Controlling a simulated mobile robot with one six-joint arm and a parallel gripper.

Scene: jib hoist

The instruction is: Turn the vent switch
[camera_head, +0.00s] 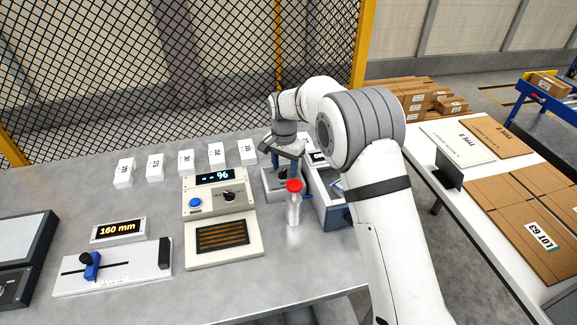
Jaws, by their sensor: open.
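My gripper (284,165) is open and points down over a small grey box (270,193) near the middle of the table. A dark part shows on top of that box between the fingers, partly hidden by the gripper. Left of it stands a cream panel (217,207) with a "%" display, a blue button (195,202) and a black rotary knob (229,196). In front of the panel lies a plate with a dark slatted grille (222,236). I cannot tell which control is the vent switch.
White numbered blocks (186,162) line the back. A slider unit (112,268) and a "160 mm" display (118,230) are at left. A mesh fence (120,70) stands behind the table.

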